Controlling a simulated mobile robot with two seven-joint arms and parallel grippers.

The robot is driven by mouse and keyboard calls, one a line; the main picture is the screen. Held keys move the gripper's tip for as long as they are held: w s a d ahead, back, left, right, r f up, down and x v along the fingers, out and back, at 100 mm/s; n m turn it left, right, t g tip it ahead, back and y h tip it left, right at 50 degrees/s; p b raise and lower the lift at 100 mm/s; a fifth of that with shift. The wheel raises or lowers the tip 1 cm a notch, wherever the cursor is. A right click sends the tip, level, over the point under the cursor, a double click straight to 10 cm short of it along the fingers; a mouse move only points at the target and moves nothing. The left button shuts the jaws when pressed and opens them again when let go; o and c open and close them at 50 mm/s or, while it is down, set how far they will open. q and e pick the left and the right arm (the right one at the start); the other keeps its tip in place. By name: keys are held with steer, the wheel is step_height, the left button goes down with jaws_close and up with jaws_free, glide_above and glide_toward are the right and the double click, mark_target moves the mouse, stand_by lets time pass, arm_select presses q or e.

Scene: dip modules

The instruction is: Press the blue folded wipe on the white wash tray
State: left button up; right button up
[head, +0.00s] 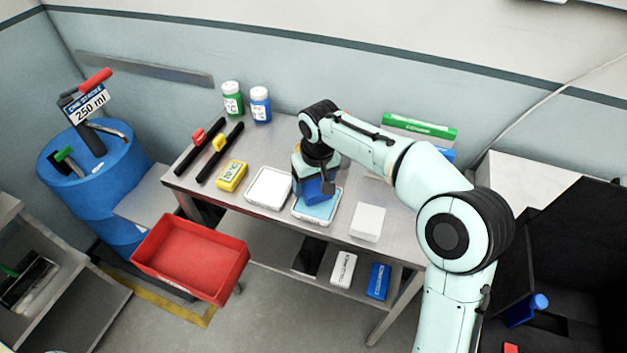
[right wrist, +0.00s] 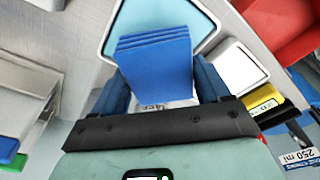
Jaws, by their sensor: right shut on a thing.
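The blue folded wipe (head: 318,190) is in my right gripper (head: 316,182), which is shut on it. In the right wrist view the wipe (right wrist: 155,62) stands out between the two fingers, its folded layers showing at the far edge. It is over a white-rimmed tray with a light blue inside (head: 316,208); I cannot tell whether it touches. That tray also shows in the right wrist view (right wrist: 135,15). A tray with a white inside (head: 268,187) lies just left of it in the head view, and right of the wipe in the right wrist view (right wrist: 238,68). My left gripper is not in view.
A white block (head: 368,222) lies right of the trays on the metal table. A yellow block (head: 231,176), black-handled tools and two bottles (head: 260,103) stand left and behind. A red bin (head: 190,255) is at the table's front left, near a blue drum (head: 95,180).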

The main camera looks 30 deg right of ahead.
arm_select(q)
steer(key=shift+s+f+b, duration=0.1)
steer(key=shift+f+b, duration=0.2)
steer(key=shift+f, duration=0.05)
arm_select(e)
steer(key=shift+f, duration=0.55)
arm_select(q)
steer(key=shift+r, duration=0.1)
arm_select(e)
steer(key=shift+s+f, duration=0.1)
steer(key=shift+f, duration=0.1)
stand_by(0.9)
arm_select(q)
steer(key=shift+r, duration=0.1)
arm_select(e)
steer(key=shift+r, duration=0.1)
steer(key=shift+r+p, duration=1.15)
steer(key=shift+r, duration=0.3)
steer(key=shift+r+p, duration=1.4)
steer(key=shift+r, duration=0.75)
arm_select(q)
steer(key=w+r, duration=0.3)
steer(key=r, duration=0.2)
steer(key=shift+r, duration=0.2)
